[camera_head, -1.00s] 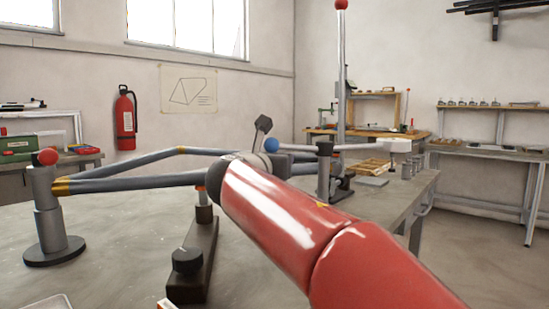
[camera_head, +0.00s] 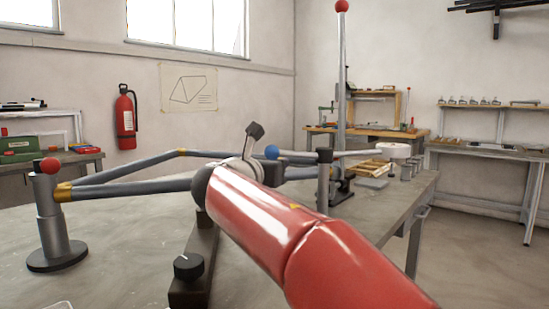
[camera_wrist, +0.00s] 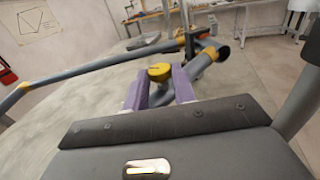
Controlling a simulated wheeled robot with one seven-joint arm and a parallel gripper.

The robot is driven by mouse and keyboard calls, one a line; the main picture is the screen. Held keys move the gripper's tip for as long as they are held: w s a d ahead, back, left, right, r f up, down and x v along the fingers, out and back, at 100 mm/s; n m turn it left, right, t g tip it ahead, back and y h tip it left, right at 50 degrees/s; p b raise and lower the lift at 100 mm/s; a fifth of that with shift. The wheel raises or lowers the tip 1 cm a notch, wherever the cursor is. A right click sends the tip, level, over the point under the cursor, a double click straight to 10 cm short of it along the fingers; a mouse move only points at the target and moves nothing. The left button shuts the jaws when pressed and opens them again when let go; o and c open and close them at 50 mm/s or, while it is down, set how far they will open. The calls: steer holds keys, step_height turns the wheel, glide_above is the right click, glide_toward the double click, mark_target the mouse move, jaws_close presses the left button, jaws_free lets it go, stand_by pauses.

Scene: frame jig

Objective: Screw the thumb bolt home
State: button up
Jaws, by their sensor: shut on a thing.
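The thumb bolt (camera_wrist: 160,71) shows in the wrist view as a yellow round head with a dark line across its top. My gripper (camera_wrist: 160,80) has its two purple fingers closed around this head, one on each side. The bolt's shank is hidden beneath its head. The blue-grey frame tubes (camera_wrist: 95,67) with yellow end parts run behind and beside the fingers. In the head view the frame (camera_head: 130,184) stretches across the bench, and my red arm hides the fingers and the bolt.
A post with a red ball (camera_head: 50,225) stands at the left, and a dark block with a black knob (camera_head: 188,266) stands before my arm. A post with a blue ball (camera_head: 272,152) is just behind the arm. The front left of the bench (camera_head: 115,285) is largely clear.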

steer(key=o, duration=1)
steer(key=shift+s+a, duration=0.1)
steer(key=v, duration=0.7)
steer(key=shift+s+b, duration=0.3)
steer(key=shift+b, duration=0.1)
steer(key=shift+a, duration=0.15)
